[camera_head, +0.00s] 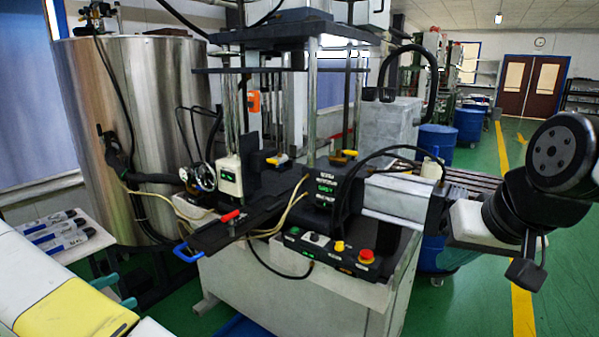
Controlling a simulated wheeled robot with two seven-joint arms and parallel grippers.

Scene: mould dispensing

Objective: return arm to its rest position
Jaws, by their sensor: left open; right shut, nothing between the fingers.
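My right arm (500,212), black with a pale section, reaches in at the right edge in front of the machine's right end. My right gripper (525,273) looks like the dark tapered part hanging below it. It is shut and empty, above the green floor. It appears apart from the machine. I cannot make out my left gripper. A white-and-yellow body (75,312) fills the lower left corner, close to the camera, and I cannot tell what it is.
The moulding machine (300,300) stands in the middle, with a control panel and a red knob (366,256). A steel tank (125,100) is behind left. Several tubes (60,240) lie on a small table. Blue drums (437,140) stand behind. Green floor (470,310) is clear at lower right.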

